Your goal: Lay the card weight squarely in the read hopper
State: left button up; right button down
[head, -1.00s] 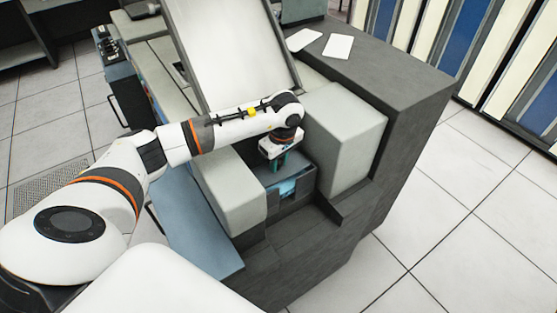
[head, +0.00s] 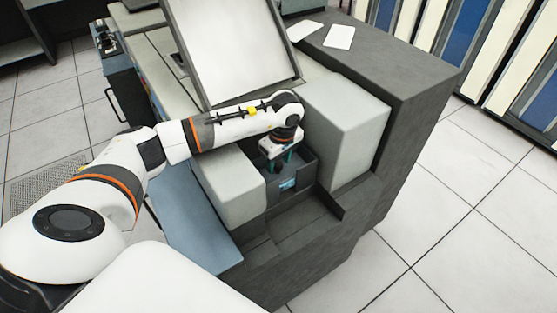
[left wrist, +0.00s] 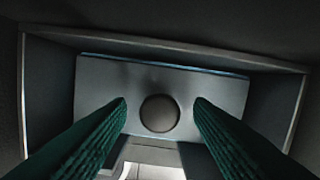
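The read hopper (head: 307,169) is a dark open box between two pale grey blocks on the machine. My left gripper (head: 282,162) points down into it from above. In the left wrist view the card weight (left wrist: 100,82) is a flat grey plate with a round dark knob (left wrist: 160,113), lying inside the hopper walls (left wrist: 290,115). The plate's far edge runs roughly parallel to the hopper's far wall. The green fingers of the left gripper (left wrist: 160,103) are apart, one on each side of the knob, with a gap to it. The plate's near edge is partly hidden. My right gripper is not in view.
Pale blocks stand close on the left (head: 232,188) and right (head: 345,130) of the hopper. A sloping panel (head: 230,50) rises behind. Two white cards (head: 340,37) lie on the dark machine top. Open floor (head: 460,200) lies to the right.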

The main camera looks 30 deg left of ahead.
aim_at(282, 175)
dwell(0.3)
pick_arm(q)
jog(key=r, duration=0.4)
jog(key=d+r, duration=0.1)
jog(key=r, duration=0.7)
jog(key=shift+s+d+b, duration=0.2)
jog(key=shift+b, duration=0.15)
